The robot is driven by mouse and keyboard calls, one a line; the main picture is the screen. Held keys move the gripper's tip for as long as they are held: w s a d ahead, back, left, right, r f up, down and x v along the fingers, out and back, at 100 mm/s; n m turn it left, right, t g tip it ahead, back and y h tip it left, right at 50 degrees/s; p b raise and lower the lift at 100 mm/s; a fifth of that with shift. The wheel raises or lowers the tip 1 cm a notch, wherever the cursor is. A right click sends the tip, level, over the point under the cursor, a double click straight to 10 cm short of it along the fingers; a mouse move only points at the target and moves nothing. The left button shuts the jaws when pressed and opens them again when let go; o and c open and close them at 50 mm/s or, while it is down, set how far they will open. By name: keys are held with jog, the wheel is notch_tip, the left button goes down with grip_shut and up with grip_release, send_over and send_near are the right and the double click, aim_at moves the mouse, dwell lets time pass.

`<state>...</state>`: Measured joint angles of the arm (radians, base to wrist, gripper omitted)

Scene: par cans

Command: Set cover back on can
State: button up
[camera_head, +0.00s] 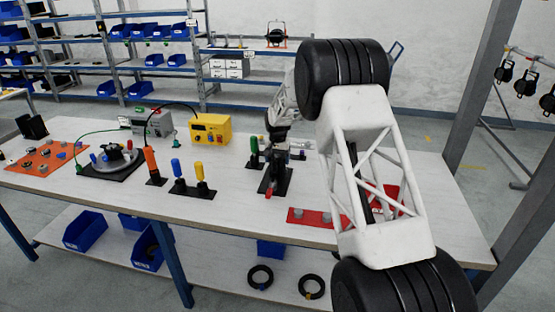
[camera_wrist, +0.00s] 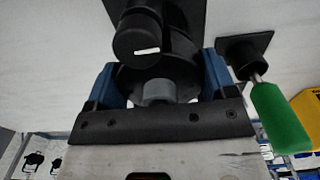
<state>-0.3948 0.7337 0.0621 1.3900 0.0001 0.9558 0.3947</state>
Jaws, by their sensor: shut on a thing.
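In the wrist view, my gripper (camera_wrist: 160,85) has its blue fingers on both sides of a dark round piece (camera_wrist: 130,78) with a grey knob. This piece may be the cover; much of it is hidden. Right by it is a black cylinder (camera_wrist: 137,42) with a white mark, on a black base plate (camera_wrist: 184,10). This may be the can; I cannot tell whether the two touch. In the head view, my gripper (camera_head: 277,138) is low over the bench at a black base plate (camera_head: 275,182), small and partly hidden.
A green handle (camera_wrist: 282,118) stands close beside my gripper on its own black base. Blue and yellow handles (camera_head: 188,172), an orange one (camera_head: 151,160) and a yellow box (camera_head: 211,129) stand left on the bench (camera_head: 230,205). A red plate (camera_head: 310,217) lies at the right.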

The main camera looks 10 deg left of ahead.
jog(key=shift+f, duration=0.15)
dwell(0.8)
jog(key=o, duration=0.5)
jog(key=shift+o, duration=0.2)
jog(key=shift+o, duration=1.3)
jog(key=shift+r, duration=3.9)
jog(key=shift+d+r, duration=0.1)
